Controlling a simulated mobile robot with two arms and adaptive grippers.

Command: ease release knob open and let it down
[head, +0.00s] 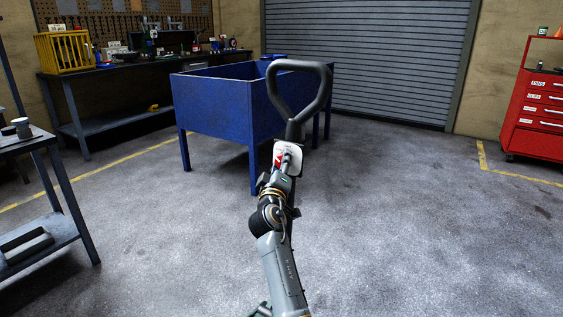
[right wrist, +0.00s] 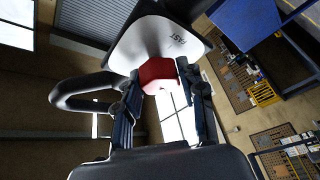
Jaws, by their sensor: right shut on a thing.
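The jack's handle, a black loop grip (head: 300,92) on a dark shaft, stands upright in the middle of the head view. The loop also shows at the left in the right wrist view (right wrist: 72,92). A white plate (head: 290,148) is on the shaft below the loop; its word "FAST" shows in the wrist view. The red release knob (right wrist: 157,74) sits beside this plate. My right gripper (right wrist: 158,84) is shut on the knob, one finger on each side. In the head view my right arm partly hides the knob and the lower shaft. My left gripper is not in view.
A blue high-sided bin on legs (head: 215,105) stands behind the handle. A workbench (head: 110,72) is at the back left, a grey cart (head: 40,250) at the near left and a red tool cabinet (head: 540,105) at the right. The floor (head: 410,210) to the right is clear.

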